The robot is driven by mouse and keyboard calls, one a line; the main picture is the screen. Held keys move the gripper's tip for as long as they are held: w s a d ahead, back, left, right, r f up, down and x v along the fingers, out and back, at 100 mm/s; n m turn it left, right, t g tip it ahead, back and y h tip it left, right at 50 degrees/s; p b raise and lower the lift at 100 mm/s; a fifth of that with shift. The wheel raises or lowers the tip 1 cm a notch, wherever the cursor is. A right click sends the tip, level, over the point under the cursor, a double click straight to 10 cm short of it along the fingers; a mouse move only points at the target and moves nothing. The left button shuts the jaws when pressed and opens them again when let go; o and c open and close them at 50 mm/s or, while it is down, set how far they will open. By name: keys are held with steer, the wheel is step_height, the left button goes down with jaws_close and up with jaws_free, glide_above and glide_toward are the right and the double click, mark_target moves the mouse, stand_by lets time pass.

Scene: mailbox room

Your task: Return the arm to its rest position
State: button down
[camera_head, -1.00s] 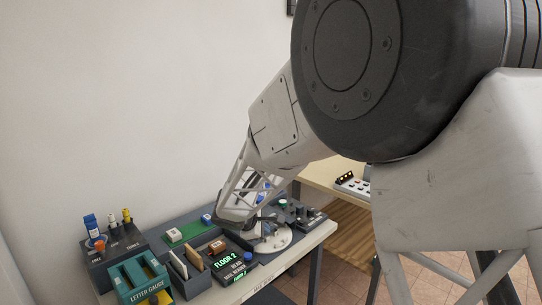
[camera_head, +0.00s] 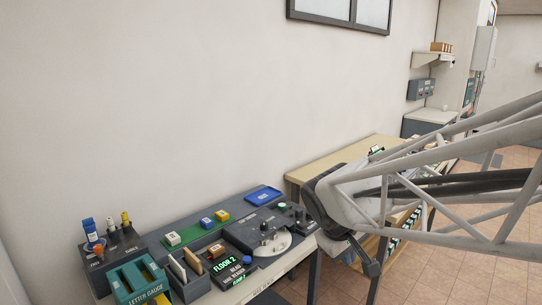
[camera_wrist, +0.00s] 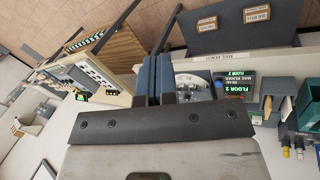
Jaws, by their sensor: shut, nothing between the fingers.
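My arm shows on the right side of the head view, a grey lattice link ending in a dark wrist. My gripper (camera_head: 372,266) hangs below that wrist, off the right front of the mail bench. In the wrist view its two blue-padded fingers (camera_wrist: 158,72) are side by side, pressed together, with nothing between them. The mail bench (camera_head: 268,272) stands at the lower left in the head view. Its dial mail reader (camera_head: 228,266) reads "FLOOR 2".
The letter gauge (camera_head: 140,280), a tool rack (camera_head: 112,250), a blue tray (camera_head: 263,195) and small coloured blocks stand on the bench. A wooden table (camera_head: 345,155) stands behind my wrist. In the wrist view, a bin holds two labelled boxes (camera_wrist: 232,19). Tiled floor lies open at right.

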steer(key=s+d+m+y, duration=0.2)
steer(key=s+m, duration=0.3)
steer(key=s, duration=1.2)
steer(key=shift+d+r+m+y, duration=0.2)
steer(key=shift+r+m+y, duration=0.15)
steer(key=shift+y, duration=0.35)
